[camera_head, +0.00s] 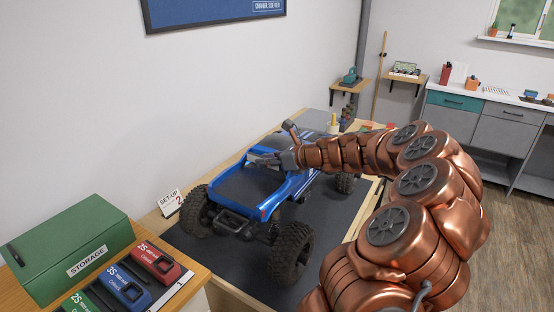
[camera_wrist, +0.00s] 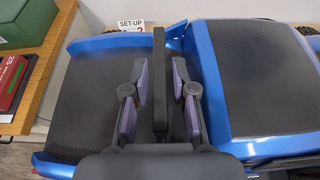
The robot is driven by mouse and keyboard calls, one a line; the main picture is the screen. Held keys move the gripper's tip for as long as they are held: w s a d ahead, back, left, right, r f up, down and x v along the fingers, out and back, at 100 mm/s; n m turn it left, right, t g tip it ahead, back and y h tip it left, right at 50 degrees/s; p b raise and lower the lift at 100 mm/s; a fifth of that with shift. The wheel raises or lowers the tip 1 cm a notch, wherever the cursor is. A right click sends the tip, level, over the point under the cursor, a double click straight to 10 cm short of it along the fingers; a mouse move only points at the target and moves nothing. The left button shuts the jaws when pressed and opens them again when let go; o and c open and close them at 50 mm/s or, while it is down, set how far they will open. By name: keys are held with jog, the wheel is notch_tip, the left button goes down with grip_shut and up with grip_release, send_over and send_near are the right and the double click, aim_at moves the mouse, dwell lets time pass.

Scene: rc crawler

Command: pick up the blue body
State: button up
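The blue body (camera_head: 238,207) with dark panels sits on the big-wheeled crawler, which stands on a dark mat. My gripper (camera_head: 268,158) is over the middle of the body, and its fingers are small and partly lost against the truck there. In the wrist view the blue body (camera_wrist: 212,85) fills most of the picture. There my gripper (camera_wrist: 159,68) has its two fingers apart, one on each side of an upright dark bar (camera_wrist: 159,88). Gaps show between the bar and both fingers. I cannot tell how deep the fingertips reach.
A green storage box (camera_head: 75,252) and red and blue packs (camera_head: 155,262) are on the wooden surface at the lower left. A SET-UP card (camera_head: 170,202) stands beside the truck near the wall. The dark mat (camera_head: 210,255) has bare room in front of the truck.

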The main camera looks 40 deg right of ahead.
jog(key=shift+w+a+f, duration=0.25)
jog(key=shift+w+f, duration=0.05)
jog(key=shift+w, duration=0.3)
grip_shut()
